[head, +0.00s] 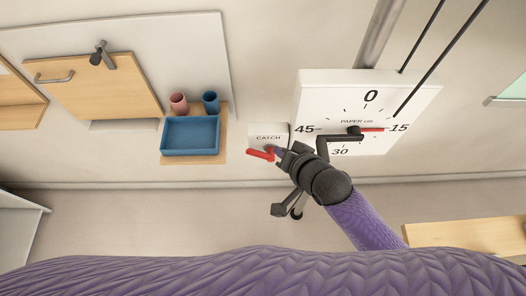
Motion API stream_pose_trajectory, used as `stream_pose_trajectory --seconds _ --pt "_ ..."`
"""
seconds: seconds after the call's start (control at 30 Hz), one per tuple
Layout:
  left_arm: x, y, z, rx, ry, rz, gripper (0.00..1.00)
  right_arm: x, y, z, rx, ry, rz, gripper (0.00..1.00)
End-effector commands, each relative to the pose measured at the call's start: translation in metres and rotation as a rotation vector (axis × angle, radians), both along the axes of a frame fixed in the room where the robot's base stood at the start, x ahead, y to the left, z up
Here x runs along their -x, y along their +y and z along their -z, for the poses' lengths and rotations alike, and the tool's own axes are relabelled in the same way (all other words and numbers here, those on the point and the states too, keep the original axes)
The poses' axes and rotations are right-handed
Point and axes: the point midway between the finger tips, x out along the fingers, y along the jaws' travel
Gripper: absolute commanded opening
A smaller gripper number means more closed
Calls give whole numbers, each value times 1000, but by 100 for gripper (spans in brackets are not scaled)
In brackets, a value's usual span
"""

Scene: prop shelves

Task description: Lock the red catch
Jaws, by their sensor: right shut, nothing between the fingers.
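The red catch (259,154) is a small red lever on the wall, below a white plate labelled CATCH (268,137). The lever points to the left and slightly up from its pivot. My right gripper (279,151) is shut and empty, with its tips close to the right end of the red lever. I cannot tell whether they touch it. The gripper hides part of the plate's lower right and the catch's right side. My left gripper is not in view.
A white dial panel (311,98) with a dark crank (338,139) and a red pointer (372,129) near 15 is just right of the gripper. A blue tray (190,135), a pink cup (179,103) and a blue cup (211,102) stand left. A wooden ledge (465,235) is lower right.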

Motion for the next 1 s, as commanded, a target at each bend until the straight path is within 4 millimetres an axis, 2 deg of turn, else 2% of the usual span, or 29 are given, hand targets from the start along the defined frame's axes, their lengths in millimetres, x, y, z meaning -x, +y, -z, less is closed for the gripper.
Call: stream_pose_trajectory --seconds 0.2,0.4,0.57,1.0 --pt "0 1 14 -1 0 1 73 -34 19 30 0 -1 1 0" --pt "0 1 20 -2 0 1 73 -32 36 53 0 2 1 0" --pt "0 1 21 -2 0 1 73 -32 41 59 0 0 0 0" --pt "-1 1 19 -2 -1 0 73 -32 40 59 15 0 1 0"
